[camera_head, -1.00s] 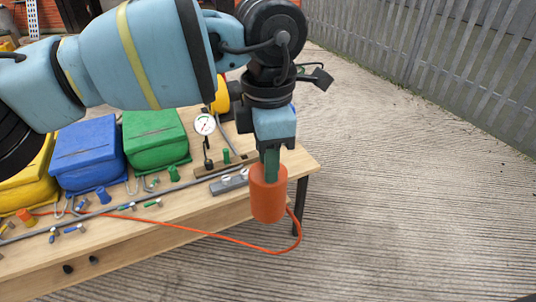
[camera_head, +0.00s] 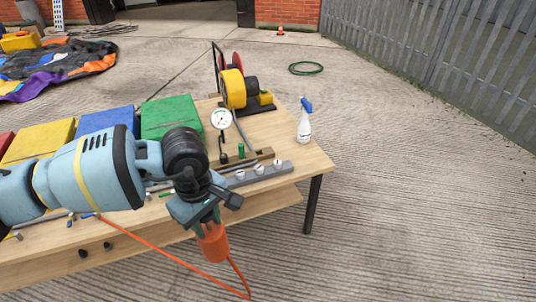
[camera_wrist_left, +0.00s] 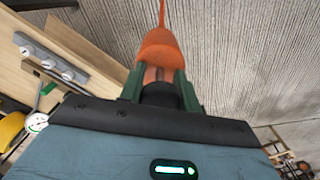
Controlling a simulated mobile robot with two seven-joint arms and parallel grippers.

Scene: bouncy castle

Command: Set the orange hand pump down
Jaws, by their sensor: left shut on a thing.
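The orange hand pump (camera_head: 213,245) is an orange cylinder with an orange hose trailing from it. My left gripper (camera_head: 207,222) is shut on its upper end and holds it in front of the table's front edge, over the paved ground. In the left wrist view the orange pump (camera_wrist_left: 160,50) sits between the green fingers of my left gripper (camera_wrist_left: 160,88), with a dark part between the fingertips. The pump's top is partly hidden by the gripper. My right gripper is not in view.
Paved ground lies to the right.

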